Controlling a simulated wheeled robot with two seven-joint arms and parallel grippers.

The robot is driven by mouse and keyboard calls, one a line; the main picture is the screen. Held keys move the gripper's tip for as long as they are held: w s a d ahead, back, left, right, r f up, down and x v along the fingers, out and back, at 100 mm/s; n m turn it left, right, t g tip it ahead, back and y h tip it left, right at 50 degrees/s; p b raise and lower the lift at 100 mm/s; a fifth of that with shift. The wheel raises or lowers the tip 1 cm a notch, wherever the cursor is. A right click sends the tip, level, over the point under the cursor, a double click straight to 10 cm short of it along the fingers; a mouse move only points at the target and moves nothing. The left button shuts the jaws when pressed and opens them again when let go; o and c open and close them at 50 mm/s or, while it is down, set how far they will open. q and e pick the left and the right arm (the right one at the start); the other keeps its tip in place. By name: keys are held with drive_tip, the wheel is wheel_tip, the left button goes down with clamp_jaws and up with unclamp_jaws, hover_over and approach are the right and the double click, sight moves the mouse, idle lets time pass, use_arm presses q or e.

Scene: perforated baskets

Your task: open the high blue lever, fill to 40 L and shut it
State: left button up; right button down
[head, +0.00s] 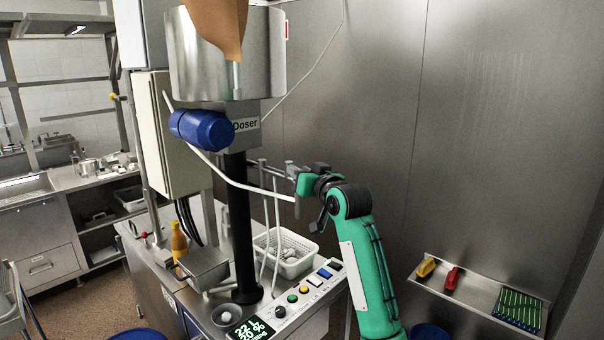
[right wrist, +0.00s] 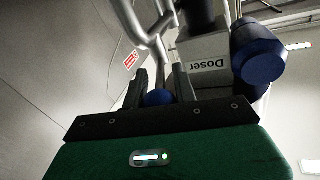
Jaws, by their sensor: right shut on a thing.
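My right gripper (head: 303,180) is raised beside the doser, to the right of its black column. In the right wrist view, its two fingers (right wrist: 162,88) are shut around a small blue lever knob (right wrist: 158,97). The gripper hides this knob in the head view. The doser (head: 246,125) carries a steel hopper (head: 186,72) and a large blue cylinder (head: 203,130). My left gripper is not in view.
A white perforated basket (head: 298,262) with pale items stands behind the panel. Coloured buttons (head: 292,298) line the panel. A wall shelf (head: 470,300) with red and yellow items is at right.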

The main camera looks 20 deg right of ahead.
drive_tip(key=c, duration=1.3)
unclamp_jaws()
drive_tip(key=shift+o, duration=0.8)
drive_tip(key=shift+w+a, duration=0.1)
drive_tip(key=shift+w, duration=0.05)
drive_tip(key=s+d+b, duration=0.1)
drive_tip(key=s+b, duration=0.5)
drive_tip(key=s, duration=0.8)
drive_tip(key=shift+w, duration=0.1)
